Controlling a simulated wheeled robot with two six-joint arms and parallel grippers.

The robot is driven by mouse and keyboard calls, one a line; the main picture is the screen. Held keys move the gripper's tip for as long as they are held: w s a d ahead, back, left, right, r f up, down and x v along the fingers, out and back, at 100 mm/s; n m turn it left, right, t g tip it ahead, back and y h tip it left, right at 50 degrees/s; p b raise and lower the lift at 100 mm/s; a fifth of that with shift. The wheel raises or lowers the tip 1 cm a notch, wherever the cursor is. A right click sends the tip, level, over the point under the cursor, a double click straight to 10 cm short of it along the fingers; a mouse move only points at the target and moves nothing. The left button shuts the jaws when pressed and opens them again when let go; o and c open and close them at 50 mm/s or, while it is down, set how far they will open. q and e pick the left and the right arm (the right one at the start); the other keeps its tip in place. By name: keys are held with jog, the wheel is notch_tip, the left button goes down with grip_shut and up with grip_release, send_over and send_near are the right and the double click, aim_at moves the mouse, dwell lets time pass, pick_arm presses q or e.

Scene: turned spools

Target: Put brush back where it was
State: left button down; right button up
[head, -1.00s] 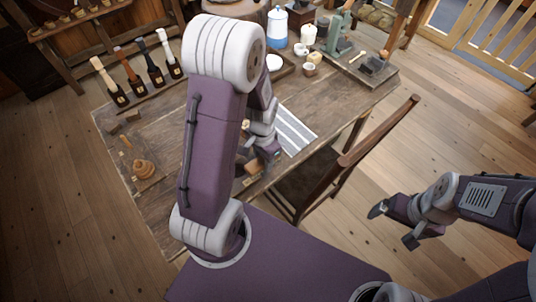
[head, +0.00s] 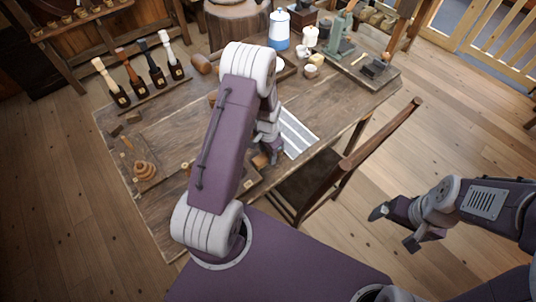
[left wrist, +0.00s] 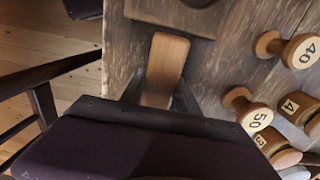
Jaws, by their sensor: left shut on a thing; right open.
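In the left wrist view a plain wooden block-like piece (left wrist: 166,62), which looks like the brush's wooden body, sits between the fingers of my left gripper (left wrist: 158,98). Its bristles are not visible. In the head view my left gripper (head: 270,150) is low over the table near its front edge, just left of the striped cloth, and partly hidden by my arm. It is shut on the piece. I cannot tell whether the piece touches the table. My right gripper (head: 394,228) is open and empty, off to the right over the floor.
Numbered wooden spools (left wrist: 256,115) lie right of the gripper in the wrist view, with a wooden board edge (left wrist: 168,14) ahead. A striped cloth (head: 298,132) lies on the table (head: 150,215). A chair (head: 345,165) stands at the front edge. Several tools (head: 155,72) stand behind.

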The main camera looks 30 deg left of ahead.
aim_at(268, 153)
pick_arm(q)
jog(key=shift+f, duration=0.1)
jog(key=c, duration=0.9)
grip_release()
notch_tip(268, 153, up, 12)
jog(key=s+d+r+n, duration=0.1)
jog(key=s+d, duration=0.1)
jog(key=s, duration=0.2)
jog(key=s+d+r+n, duration=0.2)
jog(key=s+d, duration=0.1)
jog(key=s, duration=0.1)
jog(key=s+d+r+n+t, duration=0.1)
jog(key=s+d+r, duration=0.1)
jog(key=s, duration=0.2)
jog(key=shift+s+d+r+n, duration=0.2)
jog(key=shift+s+d+n, duration=0.1)
jog(key=shift+s+n, duration=0.1)
